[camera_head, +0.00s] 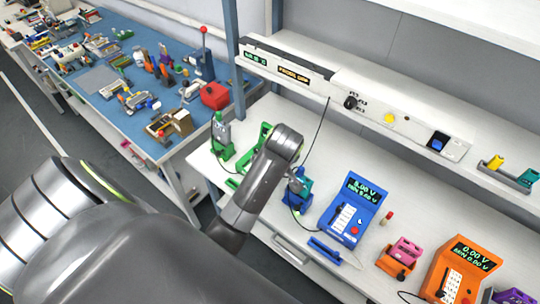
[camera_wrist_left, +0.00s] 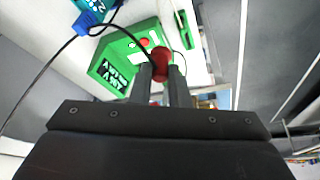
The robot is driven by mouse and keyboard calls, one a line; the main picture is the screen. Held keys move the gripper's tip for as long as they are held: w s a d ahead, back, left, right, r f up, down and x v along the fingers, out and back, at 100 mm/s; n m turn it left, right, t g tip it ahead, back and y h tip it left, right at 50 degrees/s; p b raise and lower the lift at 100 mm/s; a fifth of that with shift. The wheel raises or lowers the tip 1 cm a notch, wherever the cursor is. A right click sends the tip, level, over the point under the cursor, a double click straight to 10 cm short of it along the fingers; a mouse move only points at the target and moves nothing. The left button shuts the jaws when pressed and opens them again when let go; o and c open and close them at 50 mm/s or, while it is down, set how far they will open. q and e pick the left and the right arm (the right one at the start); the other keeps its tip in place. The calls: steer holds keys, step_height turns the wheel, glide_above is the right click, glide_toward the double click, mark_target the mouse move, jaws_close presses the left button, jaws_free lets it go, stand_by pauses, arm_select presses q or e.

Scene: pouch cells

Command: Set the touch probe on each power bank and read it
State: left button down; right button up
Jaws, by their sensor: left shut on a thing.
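In the left wrist view my left gripper (camera_wrist_left: 160,85) is shut on a red-ended piece (camera_wrist_left: 159,58), probably the touch probe, in front of a green meter (camera_wrist_left: 122,50); contact with anything is unclear. In the head view my arm hides these fingertips. The green meter (camera_head: 265,134) shows only in part behind my arm. A blue meter (camera_head: 346,214) reads 0.00 V, and an orange meter (camera_head: 462,268) also reads 0.00 V. A green holder (camera_head: 221,140), a blue holder (camera_head: 298,198) and an orange holder with a pink block (camera_head: 405,250) stand beside the meters. My right gripper is out of view.
A shelf panel (camera_head: 350,95) runs behind the white bench (camera_head: 400,185). Black cables hang over the bench. A small red-and-white piece (camera_head: 387,217) stands right of the blue meter. A cluttered blue-topped bench (camera_head: 100,75) is at the left. A purple item (camera_head: 514,296) sits at the lower right.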

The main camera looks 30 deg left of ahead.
arm_select(q)
steer(key=w+d+f+b, duration=0.1)
steer(key=w+d+f, duration=0.1)
steer(key=w+d, duration=0.7)
steer(key=shift+w, duration=0.35)
stand_by(0.4)
steer(key=shift+g, duration=0.8)
steer(key=shift+w+f+b, duration=0.15)
steer(key=shift+f+b, duration=0.45)
steer(key=shift+f, duration=0.6)
steer(key=shift+w+f+b, duration=0.15)
steer(key=shift+f+b, duration=0.45)
steer(key=shift+f, duration=0.6)
steer(key=shift+s+f, duration=0.1)
steer(key=shift+f, duration=0.45)
